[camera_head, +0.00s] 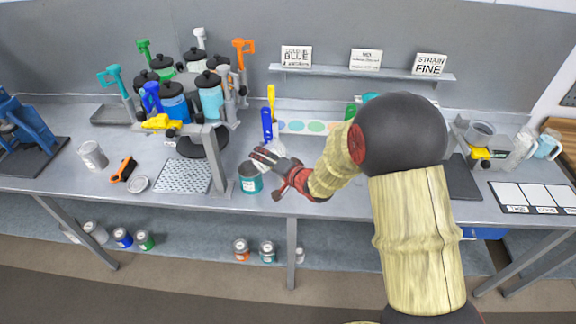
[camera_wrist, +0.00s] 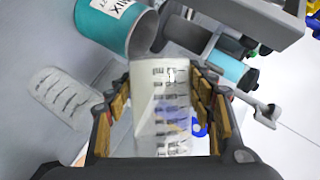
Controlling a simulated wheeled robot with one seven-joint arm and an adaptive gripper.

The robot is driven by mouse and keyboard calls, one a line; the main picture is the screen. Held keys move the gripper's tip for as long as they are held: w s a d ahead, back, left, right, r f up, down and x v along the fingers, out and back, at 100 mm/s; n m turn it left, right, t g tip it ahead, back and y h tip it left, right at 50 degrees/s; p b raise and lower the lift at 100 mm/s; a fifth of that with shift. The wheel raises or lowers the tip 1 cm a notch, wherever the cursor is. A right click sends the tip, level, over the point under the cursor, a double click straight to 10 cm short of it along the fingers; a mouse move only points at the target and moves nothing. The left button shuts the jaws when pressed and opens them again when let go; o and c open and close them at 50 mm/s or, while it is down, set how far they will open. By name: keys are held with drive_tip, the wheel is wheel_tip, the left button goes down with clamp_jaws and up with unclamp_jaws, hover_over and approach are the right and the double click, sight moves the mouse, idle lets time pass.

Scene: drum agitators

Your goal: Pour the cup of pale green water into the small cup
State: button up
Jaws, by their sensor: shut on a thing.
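My gripper (camera_wrist: 160,112) is shut on a clear graduated cup (camera_wrist: 163,125) with dark scale marks, held between its wood-coloured finger pads. The cup looks pale; I cannot make out any green water in it. A second clear graduated cup (camera_wrist: 65,97) shows at the left of the wrist view, apart from the held one; which is the small cup I cannot tell. In the head view my gripper (camera_head: 272,160) is over the bench, just right of the teal can (camera_head: 250,183), and the cups are hard to make out.
The teal can's open mouth (camera_wrist: 146,32) is close to the held cup in the wrist view. A perforated grey tray (camera_head: 184,177) and a metal stand (camera_head: 218,165) are left of the can. A blue-and-yellow tool (camera_head: 267,124) stands behind my gripper. The bench front is bare near my forearm.

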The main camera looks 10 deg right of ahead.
drive_tip(key=shift+f+m+y, duration=0.15)
drive_tip(key=shift+m+y, duration=0.45)
drive_tip(key=shift+m, duration=0.2)
idle(3.4)
